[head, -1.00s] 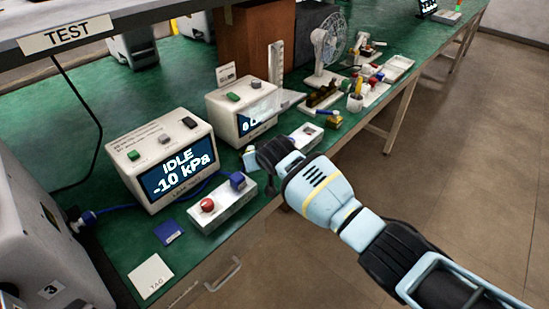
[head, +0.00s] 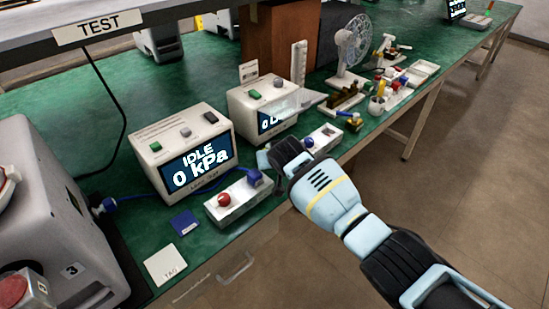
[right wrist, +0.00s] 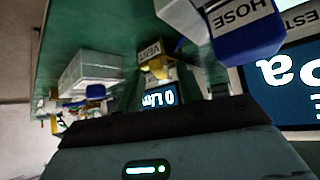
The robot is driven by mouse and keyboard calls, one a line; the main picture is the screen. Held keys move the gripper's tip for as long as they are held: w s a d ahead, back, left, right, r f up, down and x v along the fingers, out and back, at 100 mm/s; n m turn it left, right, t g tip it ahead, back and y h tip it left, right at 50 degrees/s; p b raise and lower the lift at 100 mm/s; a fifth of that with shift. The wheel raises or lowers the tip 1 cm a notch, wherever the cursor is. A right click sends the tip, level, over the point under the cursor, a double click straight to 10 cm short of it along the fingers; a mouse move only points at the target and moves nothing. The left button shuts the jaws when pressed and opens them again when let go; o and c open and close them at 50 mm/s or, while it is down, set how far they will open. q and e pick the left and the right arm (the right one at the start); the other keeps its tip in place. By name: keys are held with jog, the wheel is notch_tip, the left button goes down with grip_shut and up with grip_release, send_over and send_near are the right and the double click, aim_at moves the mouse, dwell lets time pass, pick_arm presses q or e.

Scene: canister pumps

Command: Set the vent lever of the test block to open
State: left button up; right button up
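The white test block (head: 236,203) lies in front of the leak tester, with a red knob (head: 225,199) at its near end and a blue hose fitting (head: 255,178) farther along. In the right wrist view the fitting labelled HOSE (right wrist: 245,35) is close at the top. A yellowish part labelled VENT (right wrist: 152,52) shows beyond it; its lever position is unclear. My right gripper (head: 268,160) is just past the hose fitting and covers the block's far end in the head view. Its fingers are not clear enough to tell open from shut. My left gripper is out of view.
The leak tester (head: 180,140) reads IDLE, 0 kPa. A second meter (head: 262,98) stands behind my right gripper. A blue card (head: 185,223) and a white tag (head: 166,264) lie near the bench edge. Another white block (head: 322,138) is to the right.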

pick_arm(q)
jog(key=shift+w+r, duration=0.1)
